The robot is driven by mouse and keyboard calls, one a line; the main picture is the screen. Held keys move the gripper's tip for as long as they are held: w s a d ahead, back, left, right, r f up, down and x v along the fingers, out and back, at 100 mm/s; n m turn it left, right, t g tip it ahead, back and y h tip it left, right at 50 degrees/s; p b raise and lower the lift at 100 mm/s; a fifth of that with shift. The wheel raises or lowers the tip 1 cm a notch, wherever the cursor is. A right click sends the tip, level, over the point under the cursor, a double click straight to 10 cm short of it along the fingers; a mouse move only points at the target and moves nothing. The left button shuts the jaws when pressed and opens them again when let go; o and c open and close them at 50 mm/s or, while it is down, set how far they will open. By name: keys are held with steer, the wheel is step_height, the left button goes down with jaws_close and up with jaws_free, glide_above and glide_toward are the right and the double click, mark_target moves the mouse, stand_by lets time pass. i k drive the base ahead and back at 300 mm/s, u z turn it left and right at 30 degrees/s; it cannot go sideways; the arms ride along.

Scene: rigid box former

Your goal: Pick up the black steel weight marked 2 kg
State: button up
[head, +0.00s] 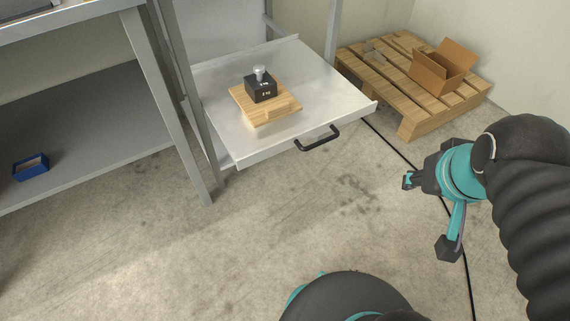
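The black steel weight (261,91) is a small dark block with white marking on its faces and a silver knob on top. The marking is too small to read surely. It sits upright on a light wooden board (284,108), which lies on a pale metal pull-out tray (320,86). My gripper (428,214) is in the right part of the head view, to the right of the tray and apart from it. Its two teal and black fingers are spread wide, with nothing seen between them.
The tray's front edge has a black handle (318,139). Grey frame posts (168,100) stand left of the tray. A blue box (31,167) is on the lower shelf. A pallet (408,118) with an open carton (443,66) stands behind right. The floor before the tray is clear.

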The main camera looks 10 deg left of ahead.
mark_target(260, 87)
steer(key=u, duration=0.15)
steer(key=k, duration=0.55)
steer(key=u, duration=1.15)
steer(key=i, duration=0.65)
steer(key=z, duration=0.55)
steer(key=i, duration=0.75)
steer(key=u, duration=0.25)
steer(key=k, duration=0.4)
steer(key=z, duration=0.2)
